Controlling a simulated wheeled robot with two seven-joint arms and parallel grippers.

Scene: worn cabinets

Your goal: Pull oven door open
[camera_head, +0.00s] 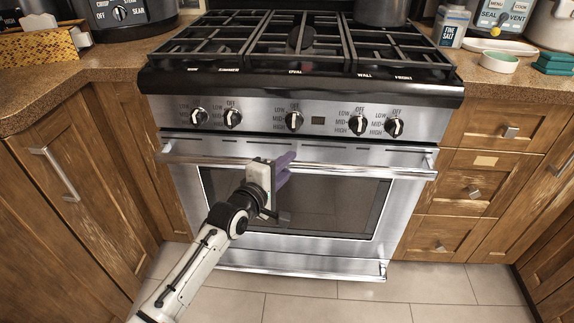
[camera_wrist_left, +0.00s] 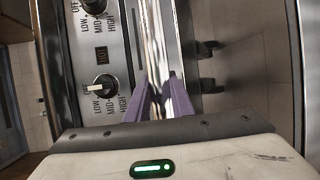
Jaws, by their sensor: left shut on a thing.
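The oven door (camera_head: 325,206) is stainless steel with a dark window, below the knob panel of the range. It looks closed or nearly so. Its handle (camera_head: 375,170) is a long horizontal bar across the top of the door. My left gripper (camera_head: 284,168) has purple fingers and is at the bar, left of its middle. In the left wrist view the handle bar (camera_wrist_left: 154,50) runs upright in the picture between the purple fingers (camera_wrist_left: 158,100), which are shut on it. My arm hides part of the door's lower left. My right gripper is not in view.
Black stove grates (camera_head: 300,38) cover the top, with a row of knobs (camera_head: 294,121) below them. Wooden cabinets (camera_head: 65,205) and drawers (camera_head: 470,190) flank the range. The tiled floor (camera_head: 400,292) in front is clear.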

